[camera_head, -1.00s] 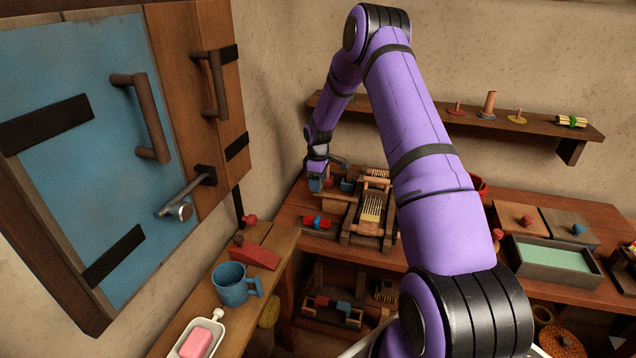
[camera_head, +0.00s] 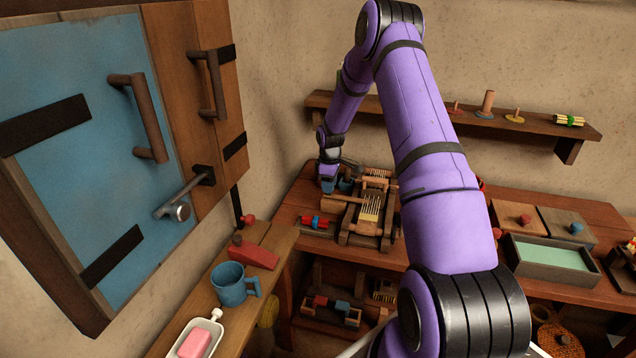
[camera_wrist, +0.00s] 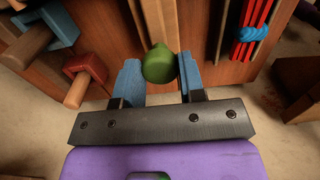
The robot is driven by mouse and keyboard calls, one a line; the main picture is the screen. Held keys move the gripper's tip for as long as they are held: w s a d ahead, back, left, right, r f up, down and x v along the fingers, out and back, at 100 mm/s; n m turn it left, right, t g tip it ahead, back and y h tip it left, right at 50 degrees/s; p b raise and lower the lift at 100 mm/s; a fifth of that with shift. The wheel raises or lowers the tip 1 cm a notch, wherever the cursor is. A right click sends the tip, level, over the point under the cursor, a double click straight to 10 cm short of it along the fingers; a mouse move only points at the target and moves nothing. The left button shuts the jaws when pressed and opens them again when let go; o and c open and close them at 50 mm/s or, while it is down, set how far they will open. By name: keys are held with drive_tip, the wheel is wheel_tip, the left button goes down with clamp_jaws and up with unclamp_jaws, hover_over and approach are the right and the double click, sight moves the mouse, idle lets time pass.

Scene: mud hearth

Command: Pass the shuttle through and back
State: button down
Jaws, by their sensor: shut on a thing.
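My gripper (camera_wrist: 160,75) is shut on a green, rounded piece (camera_wrist: 159,63) between its blue fingers in the wrist view. I cannot tell for sure whether this is the shuttle. In the head view my gripper (camera_head: 327,187) is low over the back left of the workbench, left of a small wooden loom. The loom's pale threads (camera_head: 369,208) show between its wooden frame parts. The held piece cannot be made out in the head view.
A red bundle with a blue band (camera_head: 316,222) lies on the bench; it also shows in the wrist view (camera_wrist: 251,32).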

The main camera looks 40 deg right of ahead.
sight(342, 196)
drive_tip(key=s+d, duration=0.3)
drive_tip(key=shift+s, duration=0.3)
drive_tip(key=c, duration=0.7)
unclamp_jaws()
wheel_tip(342, 196, up, 11)
drive_tip(key=shift+f, duration=0.1)
